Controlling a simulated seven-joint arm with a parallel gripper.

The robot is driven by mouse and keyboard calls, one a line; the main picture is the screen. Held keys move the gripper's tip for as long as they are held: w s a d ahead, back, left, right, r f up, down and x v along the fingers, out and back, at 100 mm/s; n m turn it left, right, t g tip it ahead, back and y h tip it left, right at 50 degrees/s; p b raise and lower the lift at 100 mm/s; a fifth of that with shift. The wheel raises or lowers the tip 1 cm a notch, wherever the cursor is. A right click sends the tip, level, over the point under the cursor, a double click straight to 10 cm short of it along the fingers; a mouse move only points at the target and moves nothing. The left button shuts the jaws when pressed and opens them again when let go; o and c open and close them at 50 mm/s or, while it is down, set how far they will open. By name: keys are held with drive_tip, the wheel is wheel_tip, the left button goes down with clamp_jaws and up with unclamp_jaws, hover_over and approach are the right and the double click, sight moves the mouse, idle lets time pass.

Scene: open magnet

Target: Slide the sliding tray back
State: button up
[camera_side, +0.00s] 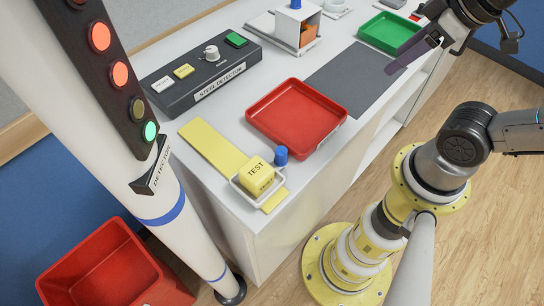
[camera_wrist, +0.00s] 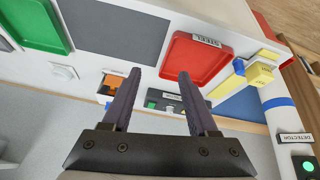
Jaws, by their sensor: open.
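The sliding tray (camera_side: 238,186) is a small white-rimmed tray at the near end of a yellow strip (camera_side: 210,147) on the white counter. A yellow block marked TEST (camera_side: 257,173) sits in it, and a blue knob (camera_side: 281,155) stands at its right side. In the wrist view the TEST block (camera_wrist: 262,73) and blue knob (camera_wrist: 239,67) show at the right. My gripper (camera_side: 392,68) is at the upper right of the side view, well away from the tray. In the wrist view its two dark fingers (camera_wrist: 158,73) are apart with nothing held between them.
A red tray (camera_side: 342,123) lies beside the strip, then a grey mat (camera_side: 350,78) and a green tray (camera_side: 390,48). A detector column (camera_side: 105,110) rises at left.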

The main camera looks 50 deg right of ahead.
drive_tip(key=w+a+r+n+g, duration=0.1)
drive_tip(key=w+a+r+n, duration=0.2)
drive_tip(key=w+n, duration=0.15)
drive_tip(key=n+g, duration=0.4)
drive_tip(key=n, duration=0.8)
hover_over(281, 151)
wheel_tip(281, 151, down, 5)
drive_tip(key=shift+m, duration=0.25)
wheel_tip(281, 151, down, 13)
drive_tip(key=shift+r, duration=0.15)
clamp_jaws()
